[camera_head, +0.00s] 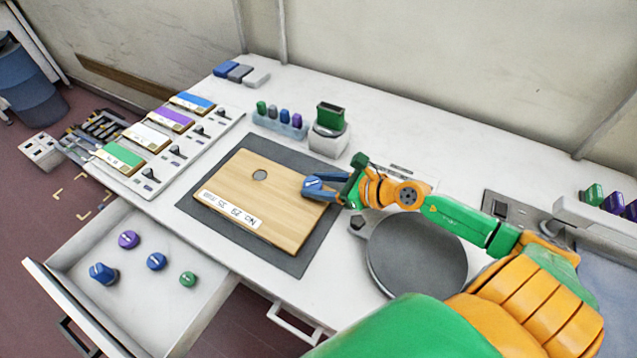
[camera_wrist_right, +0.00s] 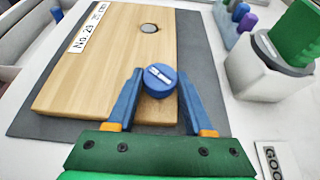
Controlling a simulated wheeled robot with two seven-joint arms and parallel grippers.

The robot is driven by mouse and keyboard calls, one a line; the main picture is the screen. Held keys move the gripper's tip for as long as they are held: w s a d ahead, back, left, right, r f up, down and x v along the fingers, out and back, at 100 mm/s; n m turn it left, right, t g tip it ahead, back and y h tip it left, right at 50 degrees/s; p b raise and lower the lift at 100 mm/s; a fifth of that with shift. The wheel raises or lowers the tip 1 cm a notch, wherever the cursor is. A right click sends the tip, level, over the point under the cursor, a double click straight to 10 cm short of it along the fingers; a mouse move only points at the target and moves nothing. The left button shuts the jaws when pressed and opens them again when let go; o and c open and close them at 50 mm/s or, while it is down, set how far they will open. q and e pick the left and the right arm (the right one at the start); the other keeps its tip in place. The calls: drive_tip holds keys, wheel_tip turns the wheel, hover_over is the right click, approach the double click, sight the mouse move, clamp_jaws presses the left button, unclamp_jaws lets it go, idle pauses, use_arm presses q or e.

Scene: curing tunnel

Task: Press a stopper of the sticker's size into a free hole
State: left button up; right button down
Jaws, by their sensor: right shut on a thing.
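A wooden board (camera_head: 287,190) lies on a dark grey mat (camera_head: 205,187). Its white sticker (camera_head: 228,209) carries writing that seems to read No. 29 and a size in mm, too blurred to be sure. One round grey hole (camera_head: 260,175) shows in the board, also in the right wrist view (camera_wrist_right: 149,28). My right gripper (camera_head: 328,189) is shut on a blue stopper (camera_wrist_right: 160,82) with a white mark on top, over the board's right part. I cannot tell whether the stopper touches the board or covers a hole. My left gripper is out of view.
An open drawer (camera_head: 215,279) holds a purple stopper (camera_head: 128,240), two blue stoppers (camera_head: 103,273) and a green one (camera_head: 188,279). A row of small stoppers (camera_head: 282,119) and a green-topped white holder (camera_head: 329,135) stand behind the board. A dark round plate (camera_head: 415,255) lies right of the board.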

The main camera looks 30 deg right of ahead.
drive_tip(key=shift+f, duration=0.3)
idle(0.5)
unclamp_jaws()
drive_tip(key=shift+s, duration=0.1)
drive_tip(key=shift+r, duration=0.1)
wheel_tip(320, 180, up, 7)
drive_tip(key=p, duration=0.7)
